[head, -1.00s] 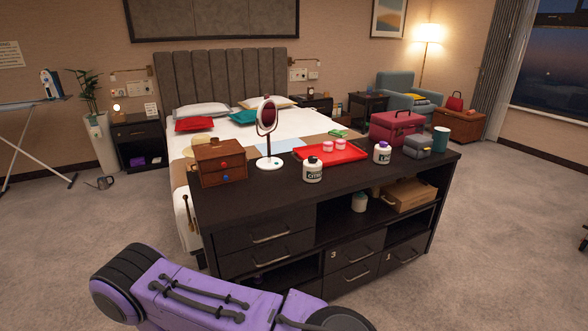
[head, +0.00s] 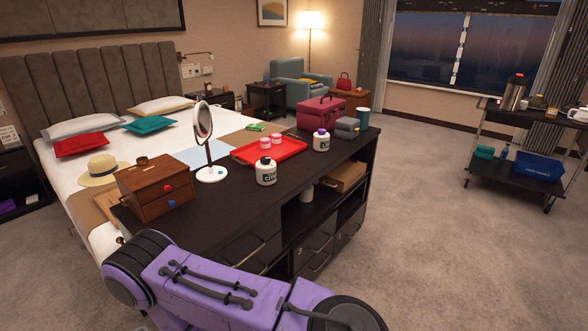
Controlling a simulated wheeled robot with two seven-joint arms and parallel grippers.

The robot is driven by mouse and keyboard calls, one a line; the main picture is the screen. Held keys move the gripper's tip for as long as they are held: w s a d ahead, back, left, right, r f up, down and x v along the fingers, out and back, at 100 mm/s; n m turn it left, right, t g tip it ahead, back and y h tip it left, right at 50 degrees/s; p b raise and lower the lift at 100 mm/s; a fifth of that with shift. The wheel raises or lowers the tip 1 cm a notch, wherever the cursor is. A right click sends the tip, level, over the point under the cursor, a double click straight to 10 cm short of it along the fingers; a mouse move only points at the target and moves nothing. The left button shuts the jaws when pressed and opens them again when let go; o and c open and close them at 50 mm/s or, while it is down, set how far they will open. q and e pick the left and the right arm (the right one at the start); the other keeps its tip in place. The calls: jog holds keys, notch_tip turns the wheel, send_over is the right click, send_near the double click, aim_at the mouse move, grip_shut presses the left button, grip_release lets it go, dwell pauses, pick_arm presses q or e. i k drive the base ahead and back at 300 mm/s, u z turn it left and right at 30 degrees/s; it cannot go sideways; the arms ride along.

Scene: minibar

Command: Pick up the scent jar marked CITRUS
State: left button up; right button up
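A third pale jar (head: 306,193) is partly visible on the open shelf below the top. Neither gripper is in view; only a purple link of my own arm shows at the bottom.
A red tray (head: 268,152) with small pink-and-white jars lies behind the black-lidded jar. A white round mirror (head: 207,148) and wooden drawer box (head: 153,188) stand left. Open carpet lies right, before a trolley (head: 515,182).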

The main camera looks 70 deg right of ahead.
aim_at(266, 175)
jog(key=z, duration=0.85)
jog(key=i, duration=0.75)
jog(key=z, duration=0.85)
